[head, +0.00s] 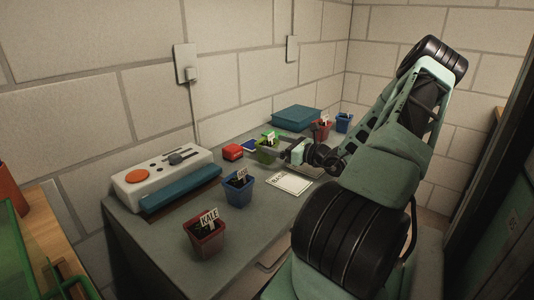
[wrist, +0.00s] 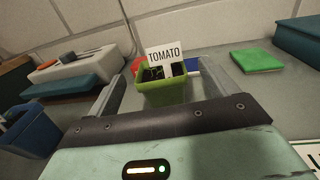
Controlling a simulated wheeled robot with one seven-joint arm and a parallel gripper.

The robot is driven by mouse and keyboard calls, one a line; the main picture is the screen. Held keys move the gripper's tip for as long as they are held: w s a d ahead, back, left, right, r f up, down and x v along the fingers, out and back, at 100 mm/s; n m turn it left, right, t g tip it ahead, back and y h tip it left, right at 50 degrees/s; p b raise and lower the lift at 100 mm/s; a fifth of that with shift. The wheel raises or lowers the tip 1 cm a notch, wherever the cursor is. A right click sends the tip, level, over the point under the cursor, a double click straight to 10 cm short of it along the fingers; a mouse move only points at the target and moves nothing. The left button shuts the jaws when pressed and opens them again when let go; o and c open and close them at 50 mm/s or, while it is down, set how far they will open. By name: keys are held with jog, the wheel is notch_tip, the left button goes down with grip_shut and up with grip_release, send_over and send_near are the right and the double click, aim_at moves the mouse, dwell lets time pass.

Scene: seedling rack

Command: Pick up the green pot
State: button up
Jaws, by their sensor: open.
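The green pot (wrist: 166,93) stands upright on the grey bench in the wrist view, with soil and a white label reading TOMATO. In the head view the green pot (head: 266,155) is toward the back of the bench, partly hidden by my gripper. My gripper (head: 288,155) is open, and in the wrist view its two fingers (wrist: 160,85) reach forward on either side of the pot. I cannot tell whether either finger touches it. No held object shows between the fingers apart from the pot standing there.
A red pot labelled KALE (head: 206,240) and a blue pot (head: 238,190) stand nearer on the bench. A white device (head: 160,175) is at left. A red block (head: 232,152) lies left of the green pot. Behind are a teal box (head: 296,117), another red pot (head: 321,132) and blue pot (head: 343,123).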

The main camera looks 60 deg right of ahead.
aim_at(260, 141)
jog(key=shift+w+f, duration=0.2)
jog(key=shift+w, duration=1.15)
jog(key=shift+w+f, duration=0.2)
jog(key=shift+w, duration=1.15)
jog(key=c, duration=1.1)
